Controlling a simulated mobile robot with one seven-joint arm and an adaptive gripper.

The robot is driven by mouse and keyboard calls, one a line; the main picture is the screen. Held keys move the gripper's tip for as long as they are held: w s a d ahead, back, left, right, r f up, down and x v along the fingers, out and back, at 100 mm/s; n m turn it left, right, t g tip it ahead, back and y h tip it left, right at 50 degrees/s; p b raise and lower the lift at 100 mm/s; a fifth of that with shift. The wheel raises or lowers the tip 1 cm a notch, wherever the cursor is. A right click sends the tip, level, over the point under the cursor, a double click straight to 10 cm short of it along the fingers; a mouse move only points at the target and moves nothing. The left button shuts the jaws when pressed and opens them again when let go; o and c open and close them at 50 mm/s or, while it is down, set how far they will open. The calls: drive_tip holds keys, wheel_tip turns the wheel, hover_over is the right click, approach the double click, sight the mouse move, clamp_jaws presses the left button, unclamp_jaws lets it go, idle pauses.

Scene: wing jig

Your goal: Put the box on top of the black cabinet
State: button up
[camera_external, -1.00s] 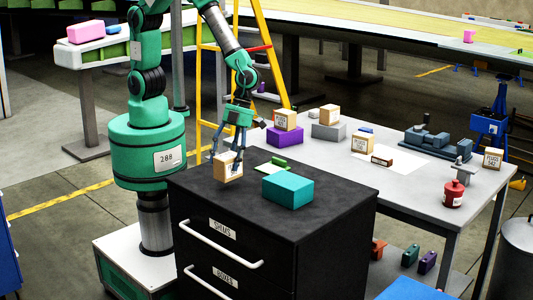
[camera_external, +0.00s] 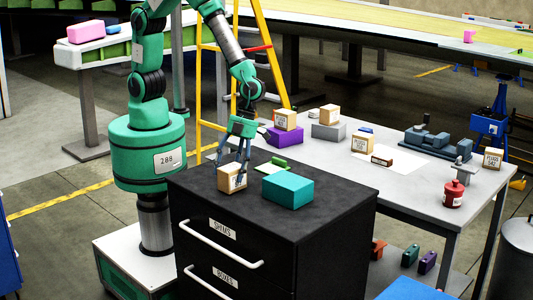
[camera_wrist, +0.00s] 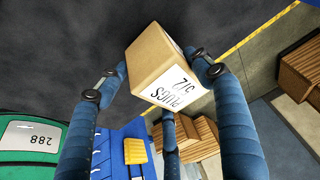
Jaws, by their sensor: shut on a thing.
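A tan cardboard box (camera_external: 231,179) with a white label is held between the blue fingers of my gripper (camera_external: 235,164). It is at the left part of the black cabinet's top (camera_external: 332,205), very low over it or touching it; I cannot tell which. In the wrist view the box (camera_wrist: 150,55) sits between the fingertips of my gripper (camera_wrist: 160,72), tilted in the picture, its label reading "PLUGS". The cabinet top is the dark surface behind it there.
A teal box (camera_external: 287,187) and a green item (camera_external: 280,162) lie on the cabinet top, right of the held box. The front and right parts of the top are clear. A grey table (camera_external: 410,186) with several boxes stands behind.

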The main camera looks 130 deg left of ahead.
drive_tip(key=shift+f, duration=0.3)
drive_tip(key=o, duration=1.3)
drive_tip(key=shift+r, duration=0.25)
drive_tip(key=p+v, duration=0.2)
drive_tip(key=v, duration=0.9)
drive_tip(key=shift+a+r, duration=0.25)
drive_tip(key=shift+r, duration=0.1)
